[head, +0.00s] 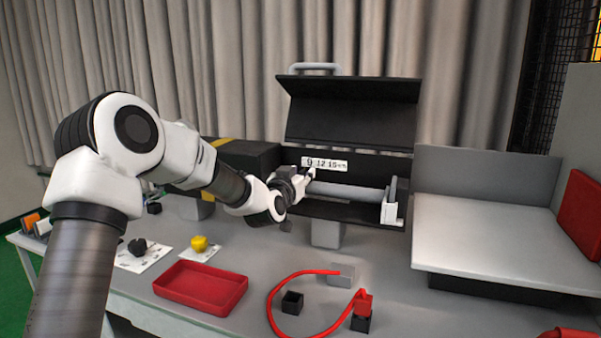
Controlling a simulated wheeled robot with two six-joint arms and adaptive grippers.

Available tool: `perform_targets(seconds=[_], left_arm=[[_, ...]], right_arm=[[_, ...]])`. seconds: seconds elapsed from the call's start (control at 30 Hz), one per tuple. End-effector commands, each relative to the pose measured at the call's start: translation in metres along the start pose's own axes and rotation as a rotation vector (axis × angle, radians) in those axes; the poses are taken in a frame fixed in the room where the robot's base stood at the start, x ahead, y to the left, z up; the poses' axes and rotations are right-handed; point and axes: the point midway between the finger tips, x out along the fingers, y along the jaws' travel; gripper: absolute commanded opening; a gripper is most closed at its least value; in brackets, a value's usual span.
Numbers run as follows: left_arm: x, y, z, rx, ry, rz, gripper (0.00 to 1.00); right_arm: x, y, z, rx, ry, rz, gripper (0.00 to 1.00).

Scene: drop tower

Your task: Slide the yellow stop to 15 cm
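A black open-fronted unit (352,110) stands at the back of the table. A white scale label (325,164) on it reads 9, 12 and 15 cm. Below the label a grey rail (348,191) runs right to a white and grey end piece (391,204). My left gripper (308,175) is at the rail's left part, just below the 9 mark. Its fingers are small and dark here, so I cannot tell if they are open or shut. I see no yellow stop on the rail; the gripper and wrist cover its left part. My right gripper is out of view.
A red tray (201,287), a yellow knob-like piece (199,243) and a black piece (137,247) lie front left. A red cable (271,302) loops near small dark blocks (292,302). A grey raised platform (487,240) with walls stands right.

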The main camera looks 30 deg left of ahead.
Motion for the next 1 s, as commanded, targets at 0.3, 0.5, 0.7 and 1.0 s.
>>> perform_targets(seconds=[0.3,0.5,0.7,1.0], left_arm=[[0.0,0.0,0.0,0.0,0.0,0.0,0.0],[0.0,0.008,0.001,0.002,0.0,0.001,0.0],[0.0,0.047,0.002,0.005,0.001,0.003,0.0],[-0.001,0.065,0.0,0.001,-0.001,0.001,0.0]], right_arm=[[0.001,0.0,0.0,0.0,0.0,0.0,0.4],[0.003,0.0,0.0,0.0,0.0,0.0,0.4],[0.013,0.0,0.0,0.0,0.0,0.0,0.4],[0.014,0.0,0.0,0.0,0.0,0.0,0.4]])
